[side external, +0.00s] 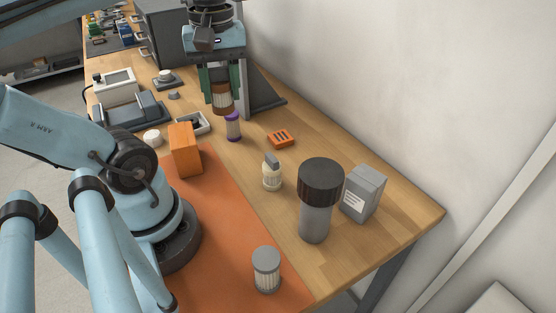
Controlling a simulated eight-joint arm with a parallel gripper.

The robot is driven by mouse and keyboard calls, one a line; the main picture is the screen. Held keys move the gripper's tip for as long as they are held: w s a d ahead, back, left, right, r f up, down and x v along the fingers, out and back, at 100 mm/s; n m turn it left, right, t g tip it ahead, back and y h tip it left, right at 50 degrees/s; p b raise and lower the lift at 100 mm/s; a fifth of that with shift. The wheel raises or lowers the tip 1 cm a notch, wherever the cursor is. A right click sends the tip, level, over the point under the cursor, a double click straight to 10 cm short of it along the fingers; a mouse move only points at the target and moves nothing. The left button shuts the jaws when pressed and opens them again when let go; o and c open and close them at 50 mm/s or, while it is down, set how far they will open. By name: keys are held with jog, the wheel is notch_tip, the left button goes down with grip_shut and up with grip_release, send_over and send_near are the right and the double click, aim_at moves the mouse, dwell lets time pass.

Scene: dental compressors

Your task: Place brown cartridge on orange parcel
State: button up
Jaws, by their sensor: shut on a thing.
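My gripper (221,90) hangs over the table at the upper middle, its green-padded fingers shut on the brown cartridge (222,97). The cartridge has brown ends with a paler band and looks about upright. Its lower end shows beneath the fingers; its upper part is partly hidden between them. The orange parcel (186,152) is an upright box near the orange mat's far edge. It stands lower left of my gripper in the picture, apart from the cartridge. Its visible top is bare.
A purple-ended cartridge (233,126) stands just below the held one in the picture. A white-and-grey tray (193,123), a small orange block (281,138), a cream bottle (272,174) and a tall dark-capped cylinder (317,205) stand around. The orange mat (225,220) has free room.

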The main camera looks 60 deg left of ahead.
jog(key=s+a+f+n, duration=0.1)
jog(key=s+a, duration=0.1)
jog(key=a, duration=0.1)
jog(key=s+a+f+n, duration=0.1)
jog(key=s+a+f, duration=0.1)
jog(key=a, duration=0.2)
jog(key=s+a+f+n, duration=0.1)
jog(key=s+a+f, duration=0.1)
jog(key=s+a, duration=0.1)
jog(key=shift+s+a+f, duration=0.1)
jog(key=shift+a+f, duration=0.1)
jog(key=shift+a, duration=0.2)
send_over(181, 134)
jog(key=shift+f, duration=2.05)
jog(key=o, duration=1.1)
jog(key=shift+f, duration=0.15)
